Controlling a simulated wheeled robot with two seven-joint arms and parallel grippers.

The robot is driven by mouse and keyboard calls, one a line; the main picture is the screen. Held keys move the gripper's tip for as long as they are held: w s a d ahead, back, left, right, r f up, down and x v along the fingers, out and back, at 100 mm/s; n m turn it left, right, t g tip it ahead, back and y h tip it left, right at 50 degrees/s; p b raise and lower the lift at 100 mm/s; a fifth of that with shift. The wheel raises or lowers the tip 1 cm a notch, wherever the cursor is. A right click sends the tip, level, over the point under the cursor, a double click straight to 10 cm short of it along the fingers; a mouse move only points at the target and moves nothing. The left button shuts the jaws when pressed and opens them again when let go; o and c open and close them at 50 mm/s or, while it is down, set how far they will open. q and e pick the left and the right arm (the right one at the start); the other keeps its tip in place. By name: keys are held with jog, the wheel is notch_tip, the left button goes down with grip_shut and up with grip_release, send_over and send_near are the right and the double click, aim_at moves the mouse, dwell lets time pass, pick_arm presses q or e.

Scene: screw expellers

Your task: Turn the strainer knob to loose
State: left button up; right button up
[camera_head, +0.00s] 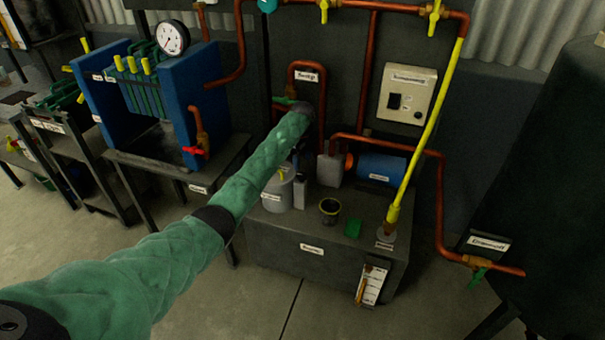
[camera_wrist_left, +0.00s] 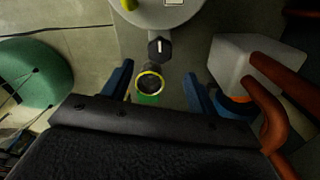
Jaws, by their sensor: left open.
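The strainer (camera_head: 277,192) is a light grey cylinder on the dark base cabinet in the head view, partly behind my left arm. Its round top (camera_wrist_left: 145,17) shows at the upper edge of the left wrist view. A black knob (camera_wrist_left: 159,48) with a white mark sits at its near edge; I cannot read its setting. The knob cannot be made out in the head view. My left gripper (camera_wrist_left: 159,82) is open, its blue fingers apart with nothing held. The knob appears beyond the fingertips, roughly centred between them. My right gripper is not in view.
A yellow-rimmed dark cup (camera_head: 329,209) and a green block (camera_head: 353,228) stand on the cabinet (camera_head: 290,247). A grey box (camera_head: 329,171), a blue motor (camera_head: 381,167) and copper pipes (camera_head: 321,110) are close by on the right. A blue filter press (camera_head: 192,105) stands left.

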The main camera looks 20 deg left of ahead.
aim_at(302, 175)
pick_arm(q)
jog(key=shift+f, duration=3.55)
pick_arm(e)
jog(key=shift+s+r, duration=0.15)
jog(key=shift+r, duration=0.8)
pick_arm(q)
jog(key=shift+c, duration=0.5)
